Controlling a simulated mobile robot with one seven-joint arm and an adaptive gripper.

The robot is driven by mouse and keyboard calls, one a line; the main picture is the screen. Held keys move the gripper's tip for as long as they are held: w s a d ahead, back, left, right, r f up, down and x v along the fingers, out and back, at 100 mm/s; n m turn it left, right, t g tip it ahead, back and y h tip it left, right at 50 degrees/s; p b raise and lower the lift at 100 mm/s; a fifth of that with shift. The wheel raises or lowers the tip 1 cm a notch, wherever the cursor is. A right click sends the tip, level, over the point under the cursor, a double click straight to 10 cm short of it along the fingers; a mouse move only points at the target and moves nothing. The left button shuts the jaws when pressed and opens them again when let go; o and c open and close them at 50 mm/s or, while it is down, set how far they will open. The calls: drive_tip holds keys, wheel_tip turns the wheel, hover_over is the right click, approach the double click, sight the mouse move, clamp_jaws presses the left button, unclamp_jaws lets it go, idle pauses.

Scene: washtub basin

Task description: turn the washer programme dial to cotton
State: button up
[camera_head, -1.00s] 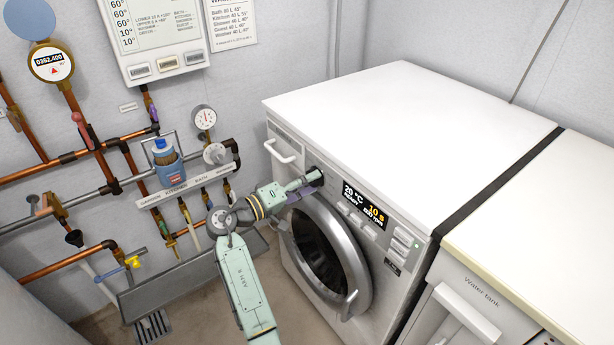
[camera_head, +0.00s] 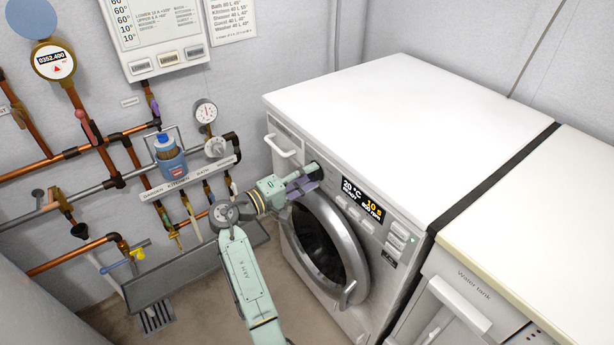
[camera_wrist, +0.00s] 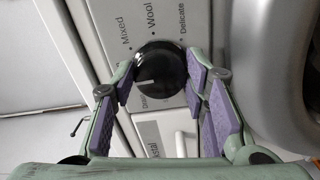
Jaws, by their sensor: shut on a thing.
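The washer programme dial (camera_wrist: 160,66) is a round black knob with a white line, which lies on its left side in the wrist view. The words Mixed, Wool and Delicate are printed around it; another label by the line is partly covered, and I see no Cotton label. My gripper (camera_head: 307,180) is at the dial on the washer's (camera_head: 388,105) front panel. Its purple-padded fingers (camera_wrist: 159,76) are shut on the dial, one on each side. In the head view the gripper hides part of the dial. The display (camera_head: 363,200) shows 20 °C and 10 s.
The round washer door (camera_head: 357,265) is just below the dial, close to my gripper. The drawer handle (camera_head: 281,148) is to its upper left. Pipes and a blue container (camera_head: 169,162) are on the left wall. A water tank unit (camera_head: 545,240) stands at the right.

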drive_tip(key=o, duration=1.1)
drive_tip(key=shift+o, duration=0.2)
drive_tip(key=v, duration=1.2)
